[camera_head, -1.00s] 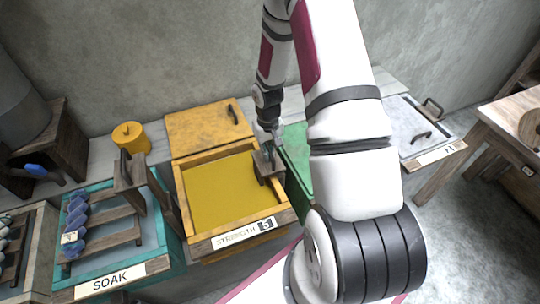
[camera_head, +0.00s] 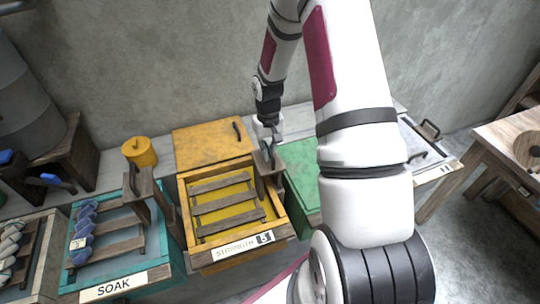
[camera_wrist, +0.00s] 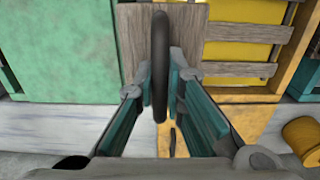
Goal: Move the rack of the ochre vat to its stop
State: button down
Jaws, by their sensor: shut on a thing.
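The ochre vat (camera_head: 184,218) is a wooden-framed box of yellow liquid with a strength label on its front. Its rack (camera_head: 224,199), several brown wooden slats, lies above or at the liquid, inside the vat's walls. A wooden upright plate (camera_head: 266,179) stands at the rack's right end. My gripper (camera_head: 267,141) is at the top of this plate. In the wrist view my gripper (camera_wrist: 161,85) is shut on the dark curved handle (camera_wrist: 160,30) in front of the plate (camera_wrist: 191,40). The slats (camera_wrist: 246,67) show to the right there. How far the rack can travel is not visible.
The ochre lid (camera_head: 210,147) lies behind the vat, beside a yellow canister (camera_head: 139,153). The teal soak vat (camera_head: 126,287) with its rack stands left. A green lid or cover (camera_head: 300,170) is close on the right, partly behind my arm. A wooden table (camera_head: 500,125) stands far right.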

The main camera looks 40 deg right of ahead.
jog(key=shift+r+p, duration=0.8)
jog(key=shift+r, duration=2.1)
jog(key=shift+w, duration=0.1)
jog(key=shift+c, duration=2)
grip_release()
notch_tip(320, 180, up, 7)
jog(key=p, duration=0.1)
jog(key=shift+p, duration=0.3)
